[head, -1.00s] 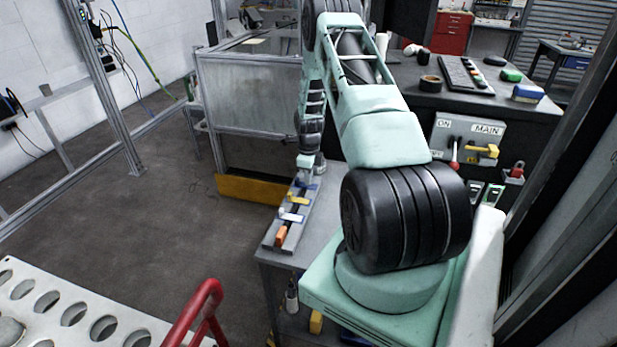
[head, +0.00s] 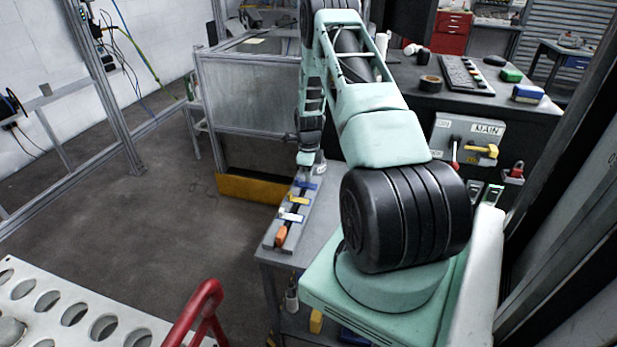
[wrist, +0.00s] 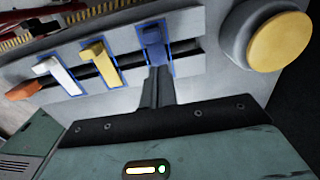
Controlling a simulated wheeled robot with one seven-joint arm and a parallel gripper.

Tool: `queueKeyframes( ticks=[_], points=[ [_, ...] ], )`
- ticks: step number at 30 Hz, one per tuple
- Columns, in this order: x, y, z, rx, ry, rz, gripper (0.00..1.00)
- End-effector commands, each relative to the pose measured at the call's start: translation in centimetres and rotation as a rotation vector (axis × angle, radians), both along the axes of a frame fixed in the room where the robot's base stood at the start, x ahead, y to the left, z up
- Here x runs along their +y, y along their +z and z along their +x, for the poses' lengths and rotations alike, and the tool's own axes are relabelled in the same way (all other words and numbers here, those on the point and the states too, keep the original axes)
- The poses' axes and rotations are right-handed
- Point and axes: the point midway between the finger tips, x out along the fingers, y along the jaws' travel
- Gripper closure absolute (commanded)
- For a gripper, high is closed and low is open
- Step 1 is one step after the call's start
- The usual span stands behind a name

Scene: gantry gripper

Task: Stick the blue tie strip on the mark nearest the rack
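The blue tie strip (wrist: 153,36) lies across the dark line on the grey bar, inside a blue-outlined mark. It also shows at the far end of the bar in the head view (head: 306,185). My gripper (wrist: 158,72) has its fingertips at the near end of the strip, close together. The frames do not show whether they grip it or sit just off it. A yellow strip (wrist: 100,62) and a white strip (wrist: 56,74) lie on outlined marks to the left. An orange piece (wrist: 22,91) is at the bar's other end.
The grey bar (head: 268,243) lies along the bench's left edge. A round yellow-topped button (wrist: 278,42) stands right of the blue strip. A control box (head: 470,143) with levers is right of my arm. A red tubular handle (head: 200,312) is at the front.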

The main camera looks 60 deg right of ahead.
Motion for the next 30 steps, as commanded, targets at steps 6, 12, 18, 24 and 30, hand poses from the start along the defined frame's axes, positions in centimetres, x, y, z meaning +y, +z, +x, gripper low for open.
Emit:
queueKeyframes(
  ticks=[6, 12, 18, 24, 30],
  points=[
    [0.1, 2.5, 0.1, 0.0, 0.001, 0.0, 1.0],
    [0.0, 4.3, 0.0, 0.0, 0.0, -0.001, 1.0],
    [0.0, 5.1, 0.0, 0.0, 0.001, 0.0, 1.0],
    [0.0, 5.1, 0.0, 0.0, 0.001, 0.001, 1.0],
    [0.1, 5.1, 0.0, 0.0, 0.0, 0.0, 1.0]
  ],
)
